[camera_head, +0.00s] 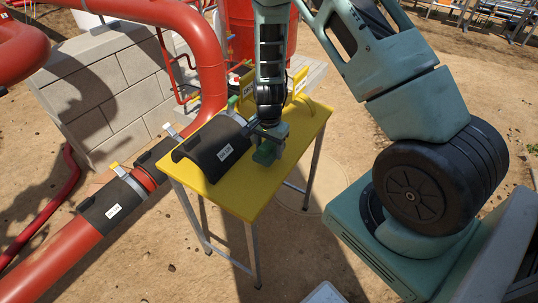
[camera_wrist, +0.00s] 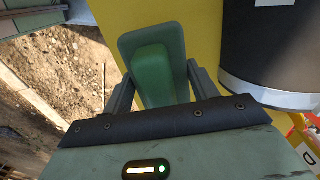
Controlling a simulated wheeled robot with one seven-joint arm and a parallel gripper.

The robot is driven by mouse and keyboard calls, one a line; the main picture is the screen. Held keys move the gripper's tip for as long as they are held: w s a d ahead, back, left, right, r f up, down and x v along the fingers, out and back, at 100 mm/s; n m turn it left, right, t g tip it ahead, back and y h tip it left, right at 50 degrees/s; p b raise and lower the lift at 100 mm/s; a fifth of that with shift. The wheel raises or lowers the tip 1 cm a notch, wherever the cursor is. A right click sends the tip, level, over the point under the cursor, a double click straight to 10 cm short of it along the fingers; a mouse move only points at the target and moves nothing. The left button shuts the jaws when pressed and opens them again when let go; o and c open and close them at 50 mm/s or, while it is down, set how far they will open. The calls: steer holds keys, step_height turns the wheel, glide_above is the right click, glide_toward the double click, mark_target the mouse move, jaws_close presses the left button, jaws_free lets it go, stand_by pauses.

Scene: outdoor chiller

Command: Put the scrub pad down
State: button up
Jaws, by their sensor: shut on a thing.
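In the head view the pad (camera_head: 264,154) is under my gripper (camera_head: 271,137), over the yellow table (camera_head: 245,200), just right of the black curved shell. I cannot tell whether the pad touches the tabletop. The pad's underside is hidden.
The black curved shell (camera_head: 215,148) with a white label lies close to my gripper's left. Yellow labelled items (camera_head: 297,84) stand at the table's back. Bare tabletop lies in front and to the right. Red pipes (camera_head: 85,240) and a block wall (camera_head: 110,85) are left.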

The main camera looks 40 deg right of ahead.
mark_target(269, 156)
steer(key=shift+f, duration=1.8)
steer(key=shift+f, duration=0.1)
steer(key=shift+f, duration=0.1)
steer(key=o, duration=0.9)
steer(key=shift+o, duration=0.2)
